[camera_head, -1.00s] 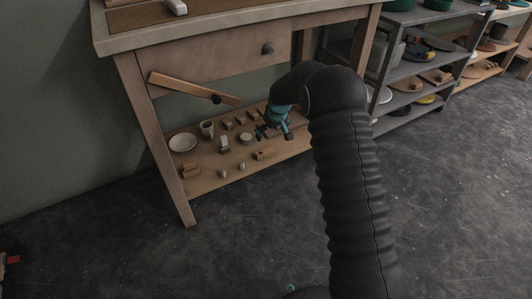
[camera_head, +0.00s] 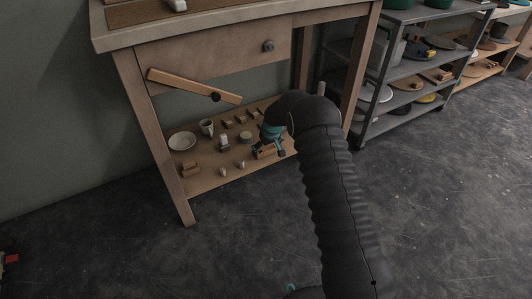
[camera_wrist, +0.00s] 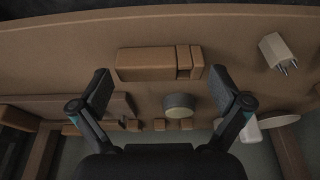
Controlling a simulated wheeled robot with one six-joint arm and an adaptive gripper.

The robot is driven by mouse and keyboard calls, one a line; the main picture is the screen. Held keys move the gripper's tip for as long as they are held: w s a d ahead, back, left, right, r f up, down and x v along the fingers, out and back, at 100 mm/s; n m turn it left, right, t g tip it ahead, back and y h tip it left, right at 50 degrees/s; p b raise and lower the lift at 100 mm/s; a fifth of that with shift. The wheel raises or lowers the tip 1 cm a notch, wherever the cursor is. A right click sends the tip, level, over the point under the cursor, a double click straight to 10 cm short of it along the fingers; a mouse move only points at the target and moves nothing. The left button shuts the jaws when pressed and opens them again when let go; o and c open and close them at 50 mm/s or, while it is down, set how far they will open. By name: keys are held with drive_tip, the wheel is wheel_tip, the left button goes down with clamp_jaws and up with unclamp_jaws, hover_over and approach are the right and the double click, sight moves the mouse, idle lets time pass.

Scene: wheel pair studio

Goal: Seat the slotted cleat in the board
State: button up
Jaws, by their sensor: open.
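A brown wooden block with a slot near one end, likely the slotted cleat (camera_wrist: 145,64), lies near the shelf's front edge in the wrist view. It shows partly beside my gripper (camera_head: 270,147) in the head view. My gripper (camera_wrist: 163,90) is open and empty, its fingers spread, with the block ahead between the fingertips and apart from them. A flat brown slab (camera_wrist: 112,103) lies behind the left finger in the wrist view; I cannot tell whether it is the board. A slanted plank (camera_head: 190,85) with a dark knob crosses the workbench front.
The bench drawer and legs frame the space. The floor in front is clear.

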sight(266, 148)
drive_tip(key=shift+w+a+f, duration=0.1)
drive_tip(key=shift+w+f, duration=0.05)
drive_tip(key=shift+f, duration=0.35)
drive_tip(key=c, duration=0.9)
drive_tip(key=shift+r, duration=0.5)
drive_tip(key=r, duration=0.2)
drive_tip(key=d+r, duration=0.1)
drive_tip(key=r, duration=0.1)
drive_tip(key=s+d+r, duration=0.3)
drive_tip(key=d+r, duration=0.3)
drive_tip(key=d, duration=0.4)
drive_tip(key=shift+d+p, duration=0.15)
drive_tip(key=shift+p, duration=0.2)
